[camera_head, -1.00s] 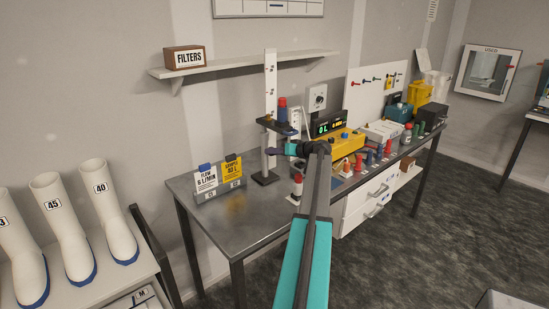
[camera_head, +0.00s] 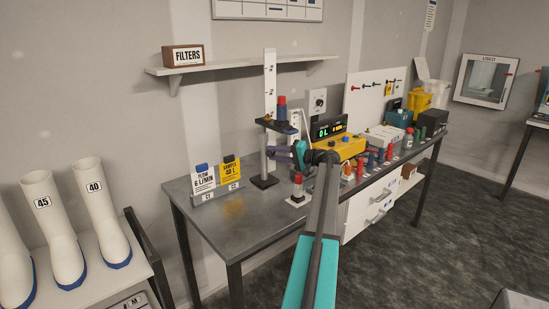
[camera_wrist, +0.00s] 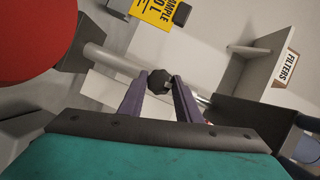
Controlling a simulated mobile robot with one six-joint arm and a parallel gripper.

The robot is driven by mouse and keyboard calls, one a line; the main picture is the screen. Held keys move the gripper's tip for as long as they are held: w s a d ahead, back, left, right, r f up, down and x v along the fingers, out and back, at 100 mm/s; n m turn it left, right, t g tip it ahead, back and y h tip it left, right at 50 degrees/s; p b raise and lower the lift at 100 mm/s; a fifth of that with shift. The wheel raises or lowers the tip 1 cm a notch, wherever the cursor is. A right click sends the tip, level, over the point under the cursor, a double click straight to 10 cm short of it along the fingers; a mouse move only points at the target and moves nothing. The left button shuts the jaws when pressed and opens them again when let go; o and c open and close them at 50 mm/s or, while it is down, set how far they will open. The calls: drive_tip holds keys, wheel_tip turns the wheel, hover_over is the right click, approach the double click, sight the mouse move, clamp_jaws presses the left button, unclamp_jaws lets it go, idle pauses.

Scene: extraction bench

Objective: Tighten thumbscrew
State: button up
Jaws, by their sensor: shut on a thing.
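The bracket carries a red and blue cylinder (camera_head: 282,110). The knob cannot be made out in the head view.
A red-topped post (camera_head: 297,190) stands close below my gripper. A yellow pump (camera_head: 347,146) and several small coloured items crowd the right of the bench. The bench's front left (camera_head: 235,232) is clear.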

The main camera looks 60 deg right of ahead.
drive_tip(key=shift+f+m, duration=0.1)
drive_tip(key=shift+m, duration=0.4)
drive_tip(key=o, duration=1.1)
drive_tip(key=shift+c, duration=0.2)
drive_tip(key=shift+s, duration=0.1)
drive_tip(key=s+r+b, duration=0.1)
drive_tip(key=s+b, duration=0.2)
drive_tip(key=s, duration=1)
drive_tip(key=shift+s+d, duration=0.25)
drive_tip(key=shift+d, duration=0.2)
